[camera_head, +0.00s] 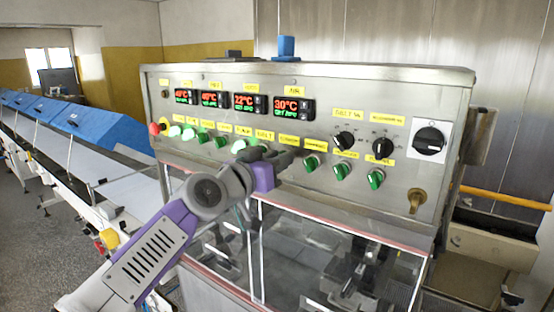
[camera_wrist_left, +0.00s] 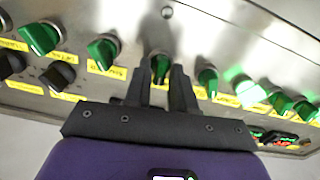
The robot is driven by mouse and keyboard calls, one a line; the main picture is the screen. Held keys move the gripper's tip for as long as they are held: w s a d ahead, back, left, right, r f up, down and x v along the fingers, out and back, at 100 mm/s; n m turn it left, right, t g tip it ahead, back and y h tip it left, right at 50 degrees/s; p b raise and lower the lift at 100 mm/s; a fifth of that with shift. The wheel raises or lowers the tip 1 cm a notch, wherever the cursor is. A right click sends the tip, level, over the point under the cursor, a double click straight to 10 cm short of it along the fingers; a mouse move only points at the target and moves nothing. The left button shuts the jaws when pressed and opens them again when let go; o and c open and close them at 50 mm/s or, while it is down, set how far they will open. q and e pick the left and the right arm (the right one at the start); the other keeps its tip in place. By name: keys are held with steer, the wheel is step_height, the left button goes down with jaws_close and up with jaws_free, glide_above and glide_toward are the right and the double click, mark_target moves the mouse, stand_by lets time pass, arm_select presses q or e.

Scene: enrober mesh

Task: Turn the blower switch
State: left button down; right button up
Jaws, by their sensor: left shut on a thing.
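The control panel (camera_head: 230,120) fills the middle of the head view, with a row of green rotary switches. My left gripper (camera_head: 286,158) is at this row, just left of a green switch (camera_head: 312,162) in the head view. In the left wrist view the gripper (camera_wrist_left: 164,76) has its two black fingers around another green switch (camera_wrist_left: 159,66) and is shut on it. The fingers partly cover that switch, and the head view hides it behind the gripper. The yellow labels are too blurred to tell which is the blower's. My right gripper is not in view.
Two black knobs (camera_head: 345,140) and a large black switch (camera_head: 429,139) are on the panel's right, above a key-like lever (camera_head: 416,200). Red displays (camera_head: 293,108) run along the top. A red button (camera_head: 156,128) is at left. Blue conveyor covers (camera_head: 85,125) stand further left.

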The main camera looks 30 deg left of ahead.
arm_select(q)
steer(key=shift+n+p, duration=0.3)
steer(key=shift+n, duration=2)
steer(key=c, duration=1.2)
jaws_free()
steer(key=shift+o, duration=0.2)
steer(key=s+b, duration=0.1)
steer(key=s, duration=0.6)
steer(key=shift+s+a, duration=0.3)
steer(key=shift+a, duration=0.05)
